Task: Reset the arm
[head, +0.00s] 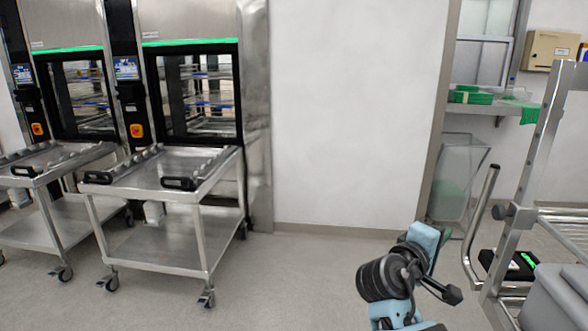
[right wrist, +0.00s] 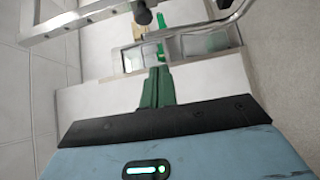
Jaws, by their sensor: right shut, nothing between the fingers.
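My right arm reaches in from the bottom of the head view, with a light blue and black wrist. My right gripper (head: 438,243) is mostly hidden behind its own light blue body in that view. In the right wrist view its green fingers (right wrist: 158,82) are together, with nothing between them. It is in the air over the floor, left of a metal rack cart. My left gripper is not in view.
The metal cart (head: 522,165) with a bent handle stands close on the right, holding grey bins (head: 562,290). Two steel trolleys (head: 205,205) stand before glass-door washers (head: 198,95) on the left. A wall opening holds green trays (head: 470,96). The middle floor is clear.

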